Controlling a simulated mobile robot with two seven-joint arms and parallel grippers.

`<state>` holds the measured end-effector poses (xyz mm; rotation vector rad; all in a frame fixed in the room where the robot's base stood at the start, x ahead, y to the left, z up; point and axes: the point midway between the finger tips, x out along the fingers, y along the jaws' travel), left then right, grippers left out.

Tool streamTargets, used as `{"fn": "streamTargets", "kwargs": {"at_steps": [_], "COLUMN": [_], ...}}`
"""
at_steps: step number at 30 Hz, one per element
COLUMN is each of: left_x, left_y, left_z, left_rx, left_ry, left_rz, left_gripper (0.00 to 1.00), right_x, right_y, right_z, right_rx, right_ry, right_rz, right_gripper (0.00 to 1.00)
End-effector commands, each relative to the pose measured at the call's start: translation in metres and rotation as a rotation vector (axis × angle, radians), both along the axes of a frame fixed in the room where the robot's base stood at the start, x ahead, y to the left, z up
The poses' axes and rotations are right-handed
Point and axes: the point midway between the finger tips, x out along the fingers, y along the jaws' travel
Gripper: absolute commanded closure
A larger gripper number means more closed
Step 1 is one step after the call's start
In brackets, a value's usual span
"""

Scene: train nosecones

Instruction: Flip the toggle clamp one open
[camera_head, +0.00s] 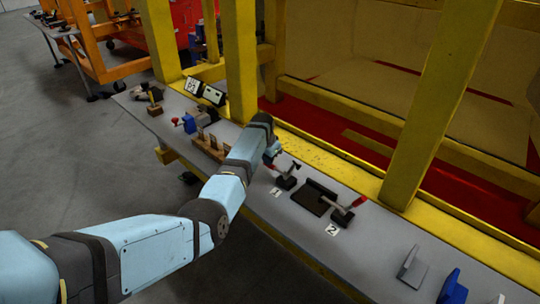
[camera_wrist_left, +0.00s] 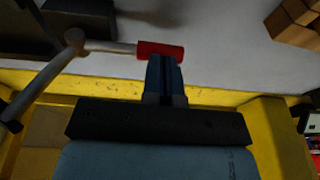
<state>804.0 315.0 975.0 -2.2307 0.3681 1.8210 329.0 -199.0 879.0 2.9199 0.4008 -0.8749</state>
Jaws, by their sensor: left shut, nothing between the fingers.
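Toggle clamp one (camera_head: 287,181) stands on the grey bench beside the label "1" (camera_head: 276,192). My left gripper (camera_head: 271,155) is just above and to the left of it in the head view, partly covering the clamp's handle end. In the left wrist view, the clamp's pale metal lever (camera_wrist_left: 105,46) runs sideways to its red handle grip (camera_wrist_left: 160,50). My left fingertips (camera_wrist_left: 166,60) are shut and empty, right at the red grip; whether they touch it I cannot tell. My right gripper is not in view.
A second toggle clamp (camera_head: 343,214) with a red handle stands by label "2" (camera_head: 332,229), next to a black plate (camera_head: 313,197). Wooden blocks (camera_head: 209,148) sit left of my gripper. A yellow post (camera_head: 430,110) and yellow frame rise behind the bench.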

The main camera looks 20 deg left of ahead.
Motion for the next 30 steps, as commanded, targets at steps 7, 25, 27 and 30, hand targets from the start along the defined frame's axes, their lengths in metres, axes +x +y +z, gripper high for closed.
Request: {"fn": "streamTargets", "kwargs": {"at_steps": [7, 25, 27, 30], "left_x": [0.001, -0.001, 0.0, 0.0], "left_y": [0.003, 0.002, 0.002, 0.001], "left_z": [-0.006, -0.008, -0.004, 0.009], "left_rx": [-0.063, -0.077, -0.077, -0.076], "left_ry": [0.024, 0.033, 0.033, 0.031], "left_rz": [-0.001, -0.001, -0.001, -0.001], "left_gripper": [1.0, 1.0, 1.0, 1.0], "right_x": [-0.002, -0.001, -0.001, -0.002], "right_y": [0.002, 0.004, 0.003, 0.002], "right_z": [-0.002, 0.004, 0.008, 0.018], "right_rx": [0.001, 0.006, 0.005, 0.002], "right_ry": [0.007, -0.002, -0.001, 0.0], "right_rz": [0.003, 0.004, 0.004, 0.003], "right_gripper": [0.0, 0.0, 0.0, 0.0]}}
